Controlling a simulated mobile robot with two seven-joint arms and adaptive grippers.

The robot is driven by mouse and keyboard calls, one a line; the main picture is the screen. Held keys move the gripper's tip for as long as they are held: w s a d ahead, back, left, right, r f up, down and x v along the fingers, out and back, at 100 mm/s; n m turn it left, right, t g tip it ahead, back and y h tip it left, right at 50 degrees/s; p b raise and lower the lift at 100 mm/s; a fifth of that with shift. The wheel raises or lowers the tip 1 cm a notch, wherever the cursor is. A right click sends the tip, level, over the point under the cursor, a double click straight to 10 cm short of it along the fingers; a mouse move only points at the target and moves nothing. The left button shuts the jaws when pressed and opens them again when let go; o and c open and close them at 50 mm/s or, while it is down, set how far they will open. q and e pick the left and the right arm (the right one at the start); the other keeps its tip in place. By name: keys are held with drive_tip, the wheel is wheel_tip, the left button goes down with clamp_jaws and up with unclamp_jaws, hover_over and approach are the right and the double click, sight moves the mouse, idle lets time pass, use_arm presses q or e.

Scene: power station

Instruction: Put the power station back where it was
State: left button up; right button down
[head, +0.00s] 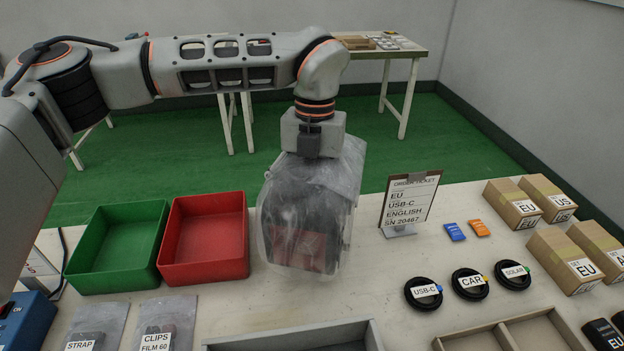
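The power station (312,220) is a dark block with a red lower part, wrapped in a clear, crinkled bag. It is at the back middle of the table, right of the red bin. I cannot tell whether its base touches the table. My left gripper (318,148) points down at the top of the bag, directly over the power station. Its fingertips are hidden, so its grip does not show. My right gripper is not in view.
A green bin (75,250) and a red bin (203,275) stand at left. An order ticket stand (399,231) is close at right. Coiled cables (470,284), blue and orange cards and several boxes (513,203) lie further right. Bare tabletop lies before the power station.

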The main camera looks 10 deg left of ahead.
use_arm(q)
drive_tip(key=shift+w+d+f, duration=0.1)
drive_tip(key=shift+f, duration=0.35)
drive_tip(key=shift+f+b, duration=0.3)
drive_tip(key=shift+f, duration=1.95)
drive_tip(key=shift+f, duration=0.1)
drive_tip(key=o, duration=1.9)
drive_tip(key=shift+f, duration=0.15)
